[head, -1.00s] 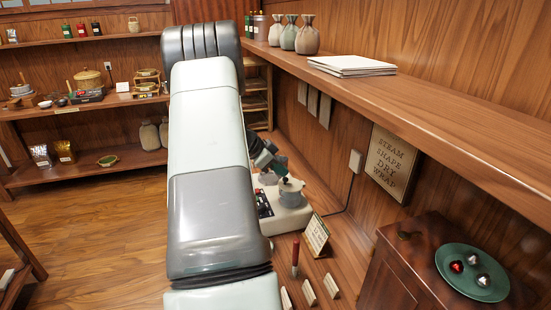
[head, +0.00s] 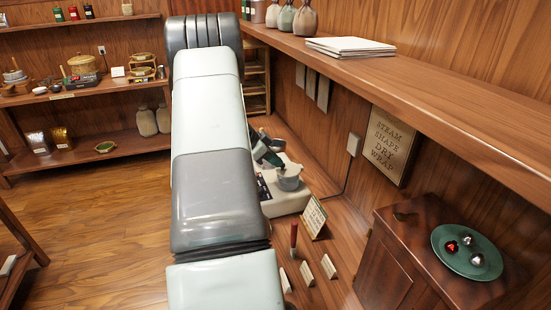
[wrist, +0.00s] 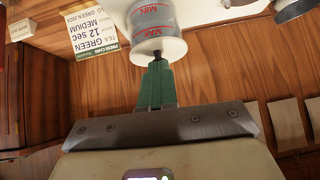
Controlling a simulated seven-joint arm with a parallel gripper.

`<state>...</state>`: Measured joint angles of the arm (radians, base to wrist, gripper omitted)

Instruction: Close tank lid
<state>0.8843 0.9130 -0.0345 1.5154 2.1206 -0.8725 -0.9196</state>
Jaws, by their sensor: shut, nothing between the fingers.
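The steamer machine (head: 290,203) is a pale unit standing on the low bench, partly hidden behind my arm. A grey cup-like part (head: 289,179) sits on top of it. In the wrist view, which is upside down, the clear tank (wrist: 152,17) carries red MIN and MAX marks and a white round end. My gripper (wrist: 157,56) is shut and empty, its dark green fingers pointing at the tank; the tips look close to the white end, but I cannot tell whether they touch. My gripper also shows in the head view, beside the grey part. I cannot make out the lid clearly.
A press card (wrist: 90,32) stands near the tank. A long shelf (head: 400,95) overhangs on the right. A cabinet with a green plate (head: 445,245) stands at front right.

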